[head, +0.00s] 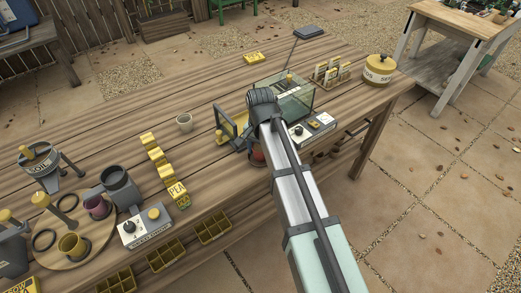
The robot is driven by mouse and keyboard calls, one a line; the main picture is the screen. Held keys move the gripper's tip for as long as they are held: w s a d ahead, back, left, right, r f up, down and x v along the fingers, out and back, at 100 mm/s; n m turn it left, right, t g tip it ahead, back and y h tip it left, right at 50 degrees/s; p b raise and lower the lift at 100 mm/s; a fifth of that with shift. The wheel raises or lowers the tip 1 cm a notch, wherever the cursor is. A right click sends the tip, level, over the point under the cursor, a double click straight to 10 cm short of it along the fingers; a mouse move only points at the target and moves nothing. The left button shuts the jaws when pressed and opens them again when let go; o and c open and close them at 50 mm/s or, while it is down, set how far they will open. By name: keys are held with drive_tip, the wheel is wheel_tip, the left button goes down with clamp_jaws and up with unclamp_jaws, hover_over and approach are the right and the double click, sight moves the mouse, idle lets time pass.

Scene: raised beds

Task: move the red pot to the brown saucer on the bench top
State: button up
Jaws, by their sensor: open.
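A dark red pot (257,155) shows in part beside my arm, near the bench's front edge; my arm hides the rest. My gripper (247,142) is at the lower end of my dark wrist, close to this pot. It is open, but mostly hidden by my arm, and I cannot tell whether it touches the pot. A second dark red, cup-like thing (97,206) stands at the left by a grey container. I cannot make out a brown saucer on the bench top (215,75); my arm may hide it.
A yellow-and-black frame (228,121) stands left of my wrist, a glass box (294,101) behind it. A control box (312,128) is at the right. A round board (86,250) is crowded. The back left bench is clear.

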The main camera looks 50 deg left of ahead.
drive_tip(key=shift+o, duration=0.4)
wheel_tip(320, 180, up, 14)
drive_tip(key=shift+f, duration=0.2)
drive_tip(key=w+d+f+m, duration=0.1)
drive_tip(key=w+d+f, duration=0.7)
drive_tip(key=w+d, duration=0.35)
drive_tip(key=w+d+f+m, duration=0.1)
drive_tip(key=w+d+f, duration=0.8)
drive_tip(key=w+d, duration=0.25)
drive_tip(key=w+d+f+m, duration=0.1)
drive_tip(key=d+f, duration=0.4)
drive_tip(key=d, duration=0.6)
drive_tip(key=w+d+f, duration=0.2)
drive_tip(key=d+f, duration=0.2)
drive_tip(key=d, duration=0.7)
drive_tip(key=w+d+f+m, duration=0.1)
drive_tip(key=d+f, duration=0.4)
drive_tip(key=d, duration=0.7)
drive_tip(key=s+d+f+m, duration=0.1)
drive_tip(key=s+d+f, duration=0.3)
drive_tip(key=d, duration=0.5)
drive_tip(key=s+f+g, duration=0.3)
drive_tip(key=s+f, duration=0.7)
drive_tip(key=s, duration=0.4)
drive_tip(key=s+f+g, duration=0.3)
drive_tip(key=s+f, duration=0.7)
drive_tip(key=s, duration=0.5)
drive_tip(key=shift+s+g, duration=0.15)
drive_tip(key=shift+g, duration=0.25)
